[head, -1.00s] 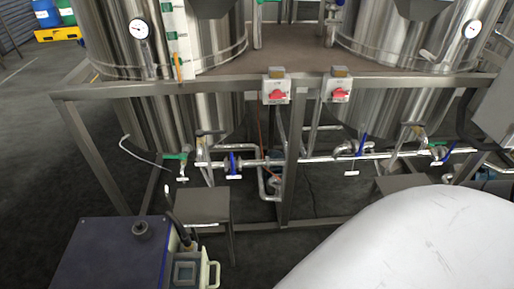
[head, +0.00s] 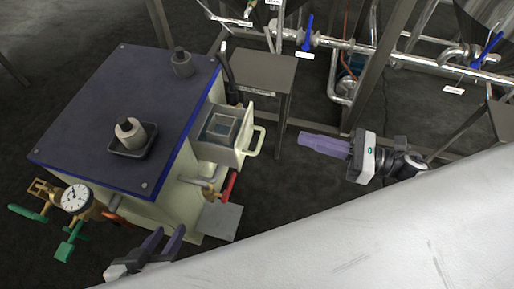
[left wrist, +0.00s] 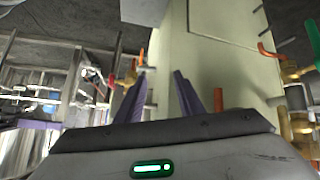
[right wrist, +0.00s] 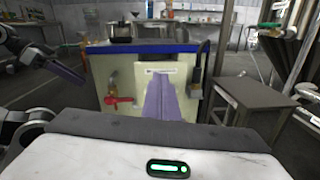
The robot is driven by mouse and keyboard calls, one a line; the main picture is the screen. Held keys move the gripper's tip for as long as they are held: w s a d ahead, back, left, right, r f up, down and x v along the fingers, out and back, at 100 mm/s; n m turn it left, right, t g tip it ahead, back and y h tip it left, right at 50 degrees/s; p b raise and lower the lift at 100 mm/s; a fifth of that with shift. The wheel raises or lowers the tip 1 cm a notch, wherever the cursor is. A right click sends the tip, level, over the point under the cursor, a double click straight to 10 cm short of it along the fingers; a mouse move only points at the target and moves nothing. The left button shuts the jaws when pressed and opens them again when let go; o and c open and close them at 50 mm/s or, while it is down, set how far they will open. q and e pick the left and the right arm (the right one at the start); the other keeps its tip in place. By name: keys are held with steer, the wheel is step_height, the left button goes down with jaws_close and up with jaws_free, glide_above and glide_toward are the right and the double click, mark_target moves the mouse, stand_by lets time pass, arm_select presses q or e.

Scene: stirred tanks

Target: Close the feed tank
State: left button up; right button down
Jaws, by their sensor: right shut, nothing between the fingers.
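No readable label shows which vessel is the feed tank. A cream cabinet-like tank (head: 175,188) with a dark blue lid (head: 85,90) stands at the left in the head view. It has a red-handled valve (head: 229,185), also visible in the right wrist view (right wrist: 120,100), and green handles (head: 68,245) beside a gauge. Steel tanks (head: 478,14) are cut off at top right, above piping with blue valve handles (head: 308,34) (head: 487,49). My left gripper (head: 166,238) is open and empty near the cabinet's lower front. My right gripper (head: 303,137) is shut and empty, right of the cabinet.
A box with a handle (head: 257,140) sticks out from the cabinet's right side. A small metal stool-like stand (head: 262,72) is behind it. Frame posts (head: 385,65) stand before the piping.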

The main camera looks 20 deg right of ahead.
steer(key=f+n, duration=0.1)
steer(key=n, duration=0.1)
steer(key=g, duration=0.1)
glide_toward(243, 130)
steer(key=shift+n+y, duration=0.3)
steer(key=b+x, duration=0.1)
steer(key=x, duration=0.5)
steer(key=shift+w+a+f, duration=0.15)
